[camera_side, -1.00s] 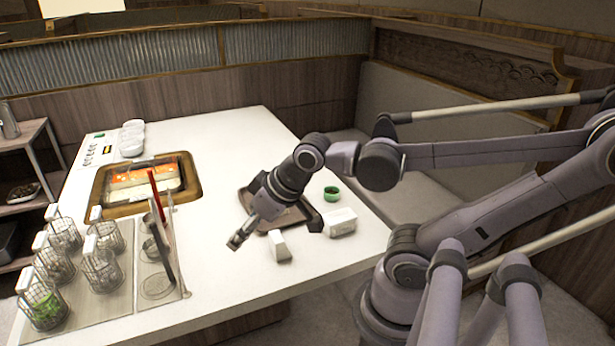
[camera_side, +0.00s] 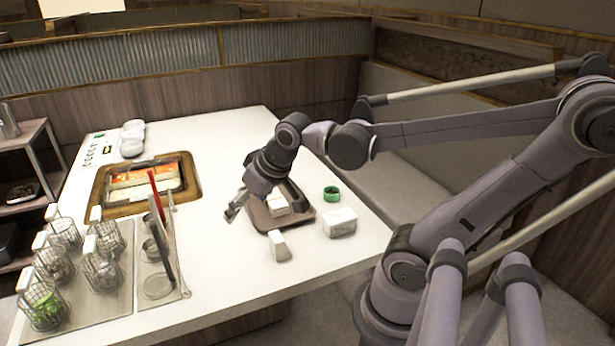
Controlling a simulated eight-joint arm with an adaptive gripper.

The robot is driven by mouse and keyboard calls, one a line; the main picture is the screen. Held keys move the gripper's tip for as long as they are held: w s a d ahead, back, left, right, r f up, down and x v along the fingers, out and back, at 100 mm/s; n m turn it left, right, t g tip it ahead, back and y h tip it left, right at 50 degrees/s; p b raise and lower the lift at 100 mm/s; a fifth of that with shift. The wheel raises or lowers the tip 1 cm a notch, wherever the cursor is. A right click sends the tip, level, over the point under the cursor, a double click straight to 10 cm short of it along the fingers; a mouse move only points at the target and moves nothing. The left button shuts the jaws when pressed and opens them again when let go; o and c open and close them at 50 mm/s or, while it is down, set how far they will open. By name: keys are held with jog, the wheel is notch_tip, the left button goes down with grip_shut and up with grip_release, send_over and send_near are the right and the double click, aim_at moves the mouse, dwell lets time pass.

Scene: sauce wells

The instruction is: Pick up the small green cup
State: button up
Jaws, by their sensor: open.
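The small green cup (camera_side: 332,194) stands on the white table to the right of a dark tray, near the table's right edge. My gripper (camera_side: 233,211) is over the table to the left of the tray, angled down and to the left. It is open and empty, well apart from the green cup. My gripper's wrist hides the back left part of the tray. The cup is in plain view.
The dark tray (camera_side: 264,219) holds white blocks (camera_side: 278,205). A white box (camera_side: 340,222) stands just in front of the cup, and a white wedge (camera_side: 279,246) lies before the tray. A hotpot (camera_side: 186,185), wire baskets (camera_side: 103,270) and upright utensils (camera_side: 162,235) fill the left.

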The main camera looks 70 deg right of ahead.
jog(key=w+d+m+g+h, duration=0.1)
jog(key=w+d+m, duration=0.15)
jog(key=d, duration=0.45)
jog(key=w+d+m+g+h, duration=0.1)
jog(key=d+m, duration=0.2)
jog(key=d, duration=0.3)
jog(key=m+g+h, duration=0.1)
jog(key=m+g, duration=0.4)
jog(key=m, duration=0.7)
send_near(332, 191)
jog(key=shift+s+a+f, duration=0.1)
jog(key=shift+s+f, duration=0.05)
jog(key=shift+f, duration=0.2)
jog(key=shift+s+a+f, duration=0.15)
jog(key=shift+s+f, duration=0.05)
jog(key=shift+f, duration=0.15)
jog(key=shift+a+x, duration=0.15)
jog(key=shift+x, duration=1.4)
jog(key=shift+a+x, duration=0.15)
jog(key=shift+x, duration=1.4)
jog(key=shift+s+f, duration=0.1)
jog(key=c, duration=1.3)
